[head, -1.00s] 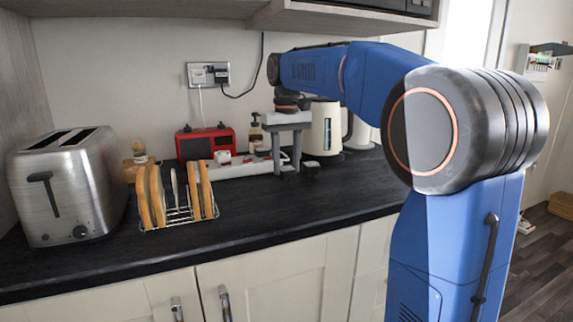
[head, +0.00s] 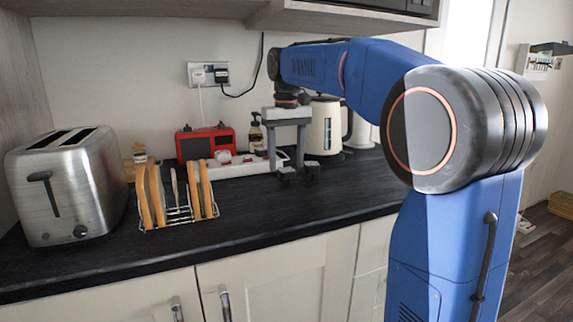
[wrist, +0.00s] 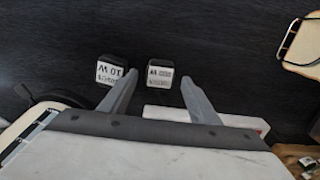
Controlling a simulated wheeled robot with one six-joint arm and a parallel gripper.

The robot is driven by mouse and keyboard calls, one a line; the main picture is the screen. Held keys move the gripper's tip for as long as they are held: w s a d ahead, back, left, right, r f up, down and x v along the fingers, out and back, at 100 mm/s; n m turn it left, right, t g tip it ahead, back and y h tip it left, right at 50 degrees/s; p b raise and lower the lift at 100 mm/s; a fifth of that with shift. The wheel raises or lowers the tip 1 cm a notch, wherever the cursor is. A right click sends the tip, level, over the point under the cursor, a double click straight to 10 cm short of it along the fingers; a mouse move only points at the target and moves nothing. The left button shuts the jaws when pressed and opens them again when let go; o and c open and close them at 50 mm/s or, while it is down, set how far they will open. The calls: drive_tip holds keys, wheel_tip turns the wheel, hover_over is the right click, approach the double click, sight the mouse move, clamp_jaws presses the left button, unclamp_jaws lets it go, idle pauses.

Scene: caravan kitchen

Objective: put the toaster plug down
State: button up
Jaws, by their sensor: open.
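Two black plugs with white wattage labels sit on the dark counter. In the wrist view, one (wrist: 159,73) has a longer label that seems to read hundreds of watts, probably the toaster plug; it also shows in the head view (head: 287,173). The other (wrist: 114,72), labelled 10 W, is beside it, at right in the head view (head: 312,168). My gripper (wrist: 158,79) is open, its fingers apart and empty. It also shows in the head view (head: 287,150), above the first plug, which appears between and beyond the fingertips. The steel toaster (head: 68,185) stands far left.
A white power strip (head: 235,168) lies behind the plugs, before a red radio (head: 205,144). A cream kettle (head: 322,128) stands right of my gripper. A toast rack (head: 180,221) with slices is at left. The front counter is clear. A cupboard hangs above.

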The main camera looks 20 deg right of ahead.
sight(287, 170)
wheel_tip(287, 170, up, 6)
idle(0.4)
idle(0.3)
